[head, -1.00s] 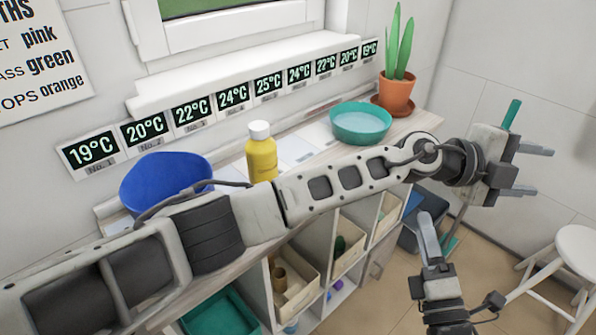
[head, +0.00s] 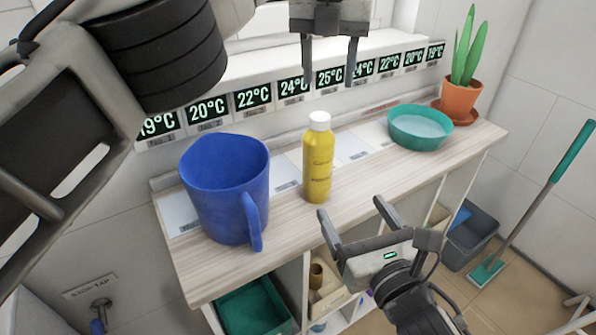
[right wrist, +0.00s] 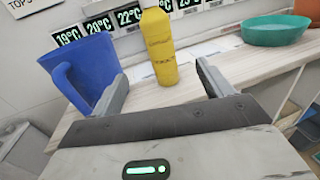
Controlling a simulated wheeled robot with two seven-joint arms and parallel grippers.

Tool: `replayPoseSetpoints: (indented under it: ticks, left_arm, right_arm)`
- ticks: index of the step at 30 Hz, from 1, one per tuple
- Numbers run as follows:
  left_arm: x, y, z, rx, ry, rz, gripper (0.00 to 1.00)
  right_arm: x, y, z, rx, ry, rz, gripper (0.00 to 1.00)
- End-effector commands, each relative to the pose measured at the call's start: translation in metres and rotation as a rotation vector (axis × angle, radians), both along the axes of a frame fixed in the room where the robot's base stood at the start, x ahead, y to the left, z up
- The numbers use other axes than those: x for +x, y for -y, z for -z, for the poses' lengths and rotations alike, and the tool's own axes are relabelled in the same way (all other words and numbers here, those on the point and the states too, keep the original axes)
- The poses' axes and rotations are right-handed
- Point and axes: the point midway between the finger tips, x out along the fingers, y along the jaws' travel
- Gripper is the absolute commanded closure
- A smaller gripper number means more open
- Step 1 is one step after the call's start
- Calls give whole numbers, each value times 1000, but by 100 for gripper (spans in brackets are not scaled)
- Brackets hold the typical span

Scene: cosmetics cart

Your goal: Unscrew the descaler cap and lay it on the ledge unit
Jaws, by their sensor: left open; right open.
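The descaler is a yellow bottle (head: 318,166) with a white cap (head: 319,120), upright on the wooden top of the ledge unit (head: 350,192). The cap sits on the bottle. In the right wrist view the yellow bottle (right wrist: 159,48) stands beyond the jaws, its top cut off by the frame edge. My left gripper (head: 328,80) is open, pointing down above the cap, apart from it. My right gripper (head: 350,219) is open and empty in front of the bottle, low near the unit's front edge; it also shows in the right wrist view (right wrist: 162,85).
A blue jug (head: 222,190) stands left of the bottle. A teal bowl (head: 420,128) and a potted plant (head: 461,100) stand to the right. Temperature displays (head: 292,87) line the wall behind.

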Motion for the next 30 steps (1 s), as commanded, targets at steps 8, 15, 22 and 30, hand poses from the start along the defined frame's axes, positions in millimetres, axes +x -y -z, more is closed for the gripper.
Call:
replayPoseSetpoints:
  ticks: [8, 15, 22, 30]
  left_arm:
    - [-2, -8, -6, 18, -12, -2, 51]
    - [-2, -8, -5, 16, -13, -4, 51]
    - [-2, -8, -5, 16, -13, -4, 51]
    - [-2, -8, -5, 16, -12, -4, 51]
  right_arm:
    - [23, -10, -2, -18, 3, 5, 21]
    - [68, -29, -2, -16, 1, 3, 21]
    - [109, -46, -1, -14, -1, 2, 21]
    - [140, -58, -1, -16, 0, 2, 21]
